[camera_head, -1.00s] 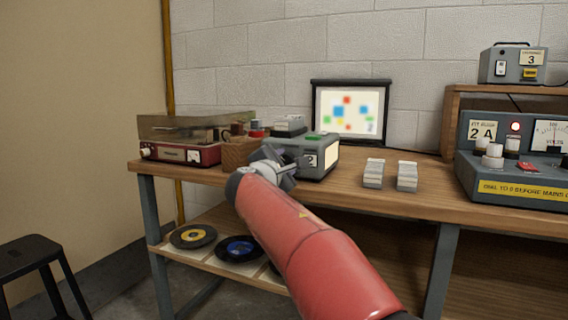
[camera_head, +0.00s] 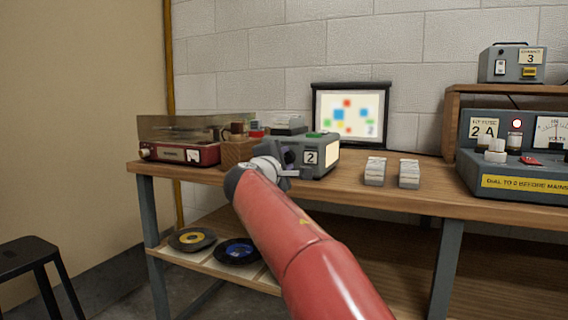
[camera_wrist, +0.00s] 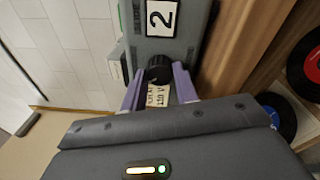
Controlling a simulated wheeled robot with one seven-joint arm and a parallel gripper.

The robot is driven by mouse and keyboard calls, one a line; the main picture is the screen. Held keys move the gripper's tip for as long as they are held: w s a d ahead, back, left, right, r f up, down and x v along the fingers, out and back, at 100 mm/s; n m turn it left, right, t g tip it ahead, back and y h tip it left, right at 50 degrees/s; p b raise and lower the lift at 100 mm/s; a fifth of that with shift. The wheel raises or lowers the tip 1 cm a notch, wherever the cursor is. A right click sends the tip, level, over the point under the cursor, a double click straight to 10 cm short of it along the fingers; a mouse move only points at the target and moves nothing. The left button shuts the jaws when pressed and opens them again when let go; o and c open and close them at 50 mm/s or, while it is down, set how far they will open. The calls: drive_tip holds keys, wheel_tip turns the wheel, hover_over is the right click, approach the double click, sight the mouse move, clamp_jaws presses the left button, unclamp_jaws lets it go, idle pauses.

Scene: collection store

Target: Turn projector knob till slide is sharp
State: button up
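The grey slide projector (camera_head: 322,157) stands on the wooden bench, with a "2" label on its near side. The label also shows in the wrist view, on the projector body (camera_wrist: 170,50). A black knob (camera_wrist: 159,70) sits below the label. My gripper (camera_wrist: 158,67) has its two purple fingers apart, one on each side of the knob; I cannot tell whether they touch it. In the head view my gripper (camera_head: 288,172) is at the projector's near side. The screen (camera_head: 348,113) shows coloured squares with blurred edges and a blurred figure at lower right.
A red record player (camera_head: 180,152) stands to the left, beside a small wooden box (camera_head: 237,152). Two slide stacks (camera_head: 375,171) lie to the right, then a grey power unit (camera_head: 515,160). Records (camera_head: 237,251) lie on the shelf below.

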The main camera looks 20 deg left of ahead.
drive_tip(key=o, duration=0.4)
drive_tip(key=shift+o, duration=0.2)
drive_tip(key=s+b, duration=0.2)
drive_tip(key=s, duration=0.6)
drive_tip(key=shift+f, duration=0.15)
drive_tip(key=shift+w, duration=0.1)
